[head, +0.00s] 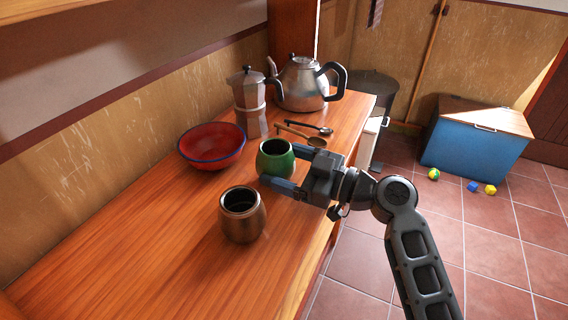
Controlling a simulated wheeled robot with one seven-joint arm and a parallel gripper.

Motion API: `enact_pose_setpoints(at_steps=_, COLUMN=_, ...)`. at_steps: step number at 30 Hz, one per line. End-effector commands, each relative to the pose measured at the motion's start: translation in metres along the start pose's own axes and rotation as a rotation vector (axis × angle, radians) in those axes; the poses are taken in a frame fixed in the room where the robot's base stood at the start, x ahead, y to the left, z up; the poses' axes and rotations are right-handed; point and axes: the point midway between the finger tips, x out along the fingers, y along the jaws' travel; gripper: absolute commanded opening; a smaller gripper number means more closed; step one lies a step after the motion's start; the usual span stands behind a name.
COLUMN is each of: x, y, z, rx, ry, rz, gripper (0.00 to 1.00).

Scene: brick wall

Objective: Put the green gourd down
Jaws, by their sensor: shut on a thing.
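The green gourd (272,160) is a round, dark-mouthed cup in the middle of the head view. My gripper (281,166) reaches in from the right with its two blue-grey fingers on either side of the gourd and is shut on it. The gourd is upright, over the wooden counter (175,245). I cannot tell whether its base touches the wood. The fingers hide part of its right side.
A brown pot (242,222) stands in front of the gourd. A red bowl (211,150) is to the left. A moka pot (248,105), a kettle (301,85) and two spoons (300,133) are behind. The counter's front left is clear.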

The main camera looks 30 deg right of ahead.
Motion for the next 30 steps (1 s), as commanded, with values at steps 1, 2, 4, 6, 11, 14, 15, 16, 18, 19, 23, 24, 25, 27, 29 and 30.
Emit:
enact_pose_setpoints(at_steps=1, x=0.0006, y=0.0, z=0.0006, rx=0.002, ry=-0.001, rz=0.001, gripper=0.38)
enact_pose_setpoints(at_steps=2, x=0.0001, y=-0.0002, z=0.0027, rx=0.001, ry=-0.002, rz=0.001, gripper=0.38)
enact_pose_setpoints(at_steps=4, x=0.0, y=-0.0009, z=0.0052, rx=0.001, ry=0.0, rz=0.001, gripper=0.38)
enact_pose_setpoints(at_steps=6, x=0.0, y=-0.0012, z=0.0058, rx=0.0, ry=0.0, rz=0.001, gripper=0.38)
enact_pose_setpoints(at_steps=11, x=-0.0002, y=-0.0014, z=0.0063, rx=-0.001, ry=0.0, rz=0.0, gripper=0.38)
enact_pose_setpoints(at_steps=14, x=-0.0002, y=-0.0019, z=0.0089, rx=-0.001, ry=0.0, rz=0.0, gripper=0.38)
enact_pose_setpoints(at_steps=15, x=-0.0002, y=-0.0021, z=0.0096, rx=-0.001, ry=0.0, rz=0.0, gripper=0.38)
enact_pose_setpoints(at_steps=16, x=-0.0003, y=-0.0018, z=0.0085, rx=0.0, ry=0.0, rz=0.0, gripper=0.83)
enact_pose_setpoints(at_steps=18, x=-0.0003, y=-0.0018, z=0.0082, rx=0.0, ry=0.0, rz=0.0, gripper=0.89)
enact_pose_setpoints(at_steps=19, x=-0.0003, y=-0.0018, z=0.0082, rx=0.0, ry=0.0, rz=0.0, gripper=0.92)
enact_pose_setpoints(at_steps=23, x=-0.0004, y=-0.0018, z=0.0082, rx=0.0, ry=0.0, rz=0.0, gripper=1.0)
enact_pose_setpoints(at_steps=24, x=-0.0004, y=-0.0018, z=0.0082, rx=0.0, ry=0.0, rz=0.0, gripper=1.0)
enact_pose_setpoints(at_steps=25, x=-0.0004, y=-0.0018, z=0.0082, rx=0.0, ry=0.0, rz=0.0, gripper=1.0)
enact_pose_setpoints(at_steps=27, x=-0.0004, y=-0.0018, z=0.0081, rx=0.0, ry=0.0, rz=0.0, gripper=1.0)
enact_pose_setpoints(at_steps=29, x=-0.0004, y=-0.0017, z=0.0074, rx=0.0, ry=0.0, rz=0.0, gripper=1.0)
enact_pose_setpoints(at_steps=30, x=-0.0005, y=-0.0014, z=0.0063, rx=0.0, ry=0.0, rz=0.0, gripper=1.0)
